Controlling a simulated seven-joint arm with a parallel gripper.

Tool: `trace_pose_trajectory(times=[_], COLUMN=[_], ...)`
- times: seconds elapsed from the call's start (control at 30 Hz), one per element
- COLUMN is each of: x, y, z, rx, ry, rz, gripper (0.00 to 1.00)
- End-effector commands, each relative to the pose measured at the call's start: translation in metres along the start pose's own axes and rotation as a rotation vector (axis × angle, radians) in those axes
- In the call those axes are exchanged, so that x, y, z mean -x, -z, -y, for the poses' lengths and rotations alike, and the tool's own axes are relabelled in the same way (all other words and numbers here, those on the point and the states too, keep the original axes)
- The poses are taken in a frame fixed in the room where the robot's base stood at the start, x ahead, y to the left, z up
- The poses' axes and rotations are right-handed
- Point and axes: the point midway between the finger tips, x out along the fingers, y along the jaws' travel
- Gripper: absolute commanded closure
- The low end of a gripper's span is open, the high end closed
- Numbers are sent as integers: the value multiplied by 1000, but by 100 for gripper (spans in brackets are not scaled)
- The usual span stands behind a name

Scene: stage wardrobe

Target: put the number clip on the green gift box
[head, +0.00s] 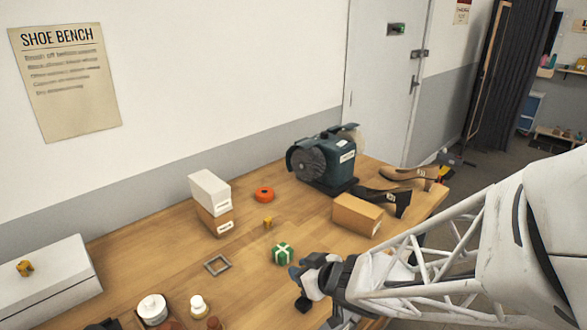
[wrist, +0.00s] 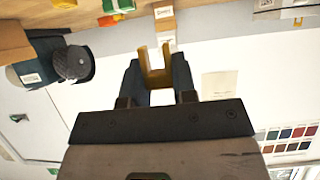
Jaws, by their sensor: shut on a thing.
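My gripper (head: 295,286) is low over the front of the bench, just right of the green gift box (head: 283,253), which has a white ribbon. In the wrist view, my gripper (wrist: 155,84) is shut on a yellow U-shaped clip (wrist: 154,74), its two prongs pointing away from the jaws. I take this as the number clip; no number shows. I cannot make out the held clip in the head view. The green gift box is partly cut off at the top of the wrist view (wrist: 118,5). It stands apart from my gripper.
A small yellow thing (head: 267,222) stands behind the gift box. Another sits on a white box (head: 50,282). A grey frame (head: 217,265), orange ring (head: 264,194), stacked boxes (head: 211,190), grinder (head: 325,160), cardboard box (head: 357,215) and shoes (head: 383,199) surround the bench middle.

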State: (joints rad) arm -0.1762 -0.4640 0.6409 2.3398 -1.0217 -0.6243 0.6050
Motion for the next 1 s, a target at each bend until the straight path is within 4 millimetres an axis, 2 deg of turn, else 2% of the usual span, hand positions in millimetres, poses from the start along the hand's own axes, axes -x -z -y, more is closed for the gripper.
trace_pose_trajectory(times=[0.17,0.37,1.0], x=[-3,-21,-116], y=[1,8,47], z=[-2,-10,-58], rx=[0,0,-1], ry=[0,1,1], rz=[0,1,2], gripper=[96,96,96])
